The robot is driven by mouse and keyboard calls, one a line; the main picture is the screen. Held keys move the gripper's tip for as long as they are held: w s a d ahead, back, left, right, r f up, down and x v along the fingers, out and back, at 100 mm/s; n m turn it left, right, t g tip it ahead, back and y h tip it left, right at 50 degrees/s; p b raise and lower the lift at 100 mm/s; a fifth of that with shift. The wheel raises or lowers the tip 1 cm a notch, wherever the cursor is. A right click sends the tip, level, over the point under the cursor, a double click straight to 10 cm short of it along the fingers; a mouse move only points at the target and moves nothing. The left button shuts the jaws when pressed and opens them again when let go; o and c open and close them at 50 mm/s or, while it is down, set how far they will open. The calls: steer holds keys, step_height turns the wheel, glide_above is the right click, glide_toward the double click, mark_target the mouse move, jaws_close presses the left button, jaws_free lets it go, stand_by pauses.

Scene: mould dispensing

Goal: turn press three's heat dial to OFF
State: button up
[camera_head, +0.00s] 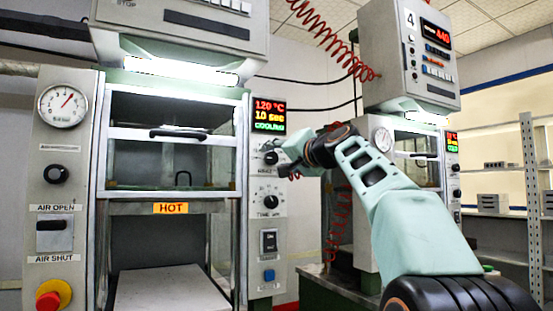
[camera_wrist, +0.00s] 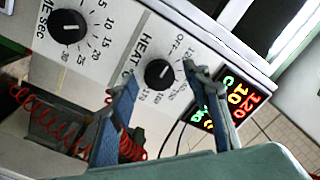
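The heat dial (camera_wrist: 159,73) is a round black knob on the grey panel, beside the word HEAT and a scale running from OFF through 120 to 170. Its exact setting is too small to read. It also shows in the head view (camera_head: 271,157), on the panel of the nearer press (camera_head: 70,130), below the display. My gripper (camera_wrist: 160,76) is open, with one blue-grey finger on each side of the dial. I cannot tell whether either finger touches the knob. In the head view my gripper (camera_head: 284,168) is close to the dial and partly hides the panel there.
The display (camera_head: 269,116) reads 120 °C, 10 sec and COOLING. A time dial (camera_head: 271,203), a rocker switch (camera_head: 269,241) and a blue button (camera_head: 269,276) sit below. Press 4 (camera_head: 408,55) stands to the right. Red coiled hoses (camera_wrist: 60,130) hang nearby.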

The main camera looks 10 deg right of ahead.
steer(key=shift+s, duration=0.1)
steer(key=v, duration=1.2)
